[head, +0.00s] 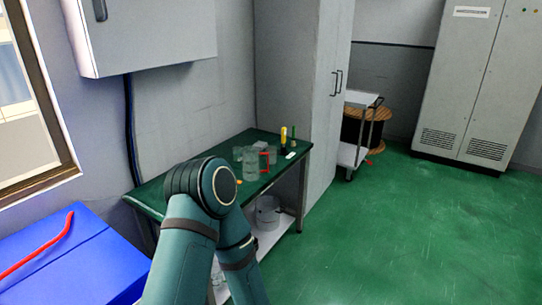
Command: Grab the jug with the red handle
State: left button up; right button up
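The jug with the red handle (251,162) stands on the green-topped table (222,160) against the wall, near the middle of the head view. It looks clear, and its red handle (265,162) faces right. A teal arm of mine rises from the bottom of the view and covers the front left part of the table. Its elbow is left of the jug and nearer to me. Neither of my grippers shows in the view.
Other clear vessels, a yellow and black tool (284,138) and small items share the tabletop. A tall grey cabinet (298,85) stands just behind it. A blue box (75,265) is at lower left, a trolley (352,150) at the back. Green floor (410,235) is clear on the right.

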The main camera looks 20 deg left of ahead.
aim_at(256, 164)
jog(key=i+u, duration=0.15)
jog(key=i, duration=0.55)
jog(key=i+l+u, duration=0.15)
jog(key=i, duration=0.55)
jog(key=i+l+u, duration=0.25)
jog(key=i+u, duration=0.25)
jog(key=i+l+u, duration=0.45)
jog(key=k+j, duration=0.1)
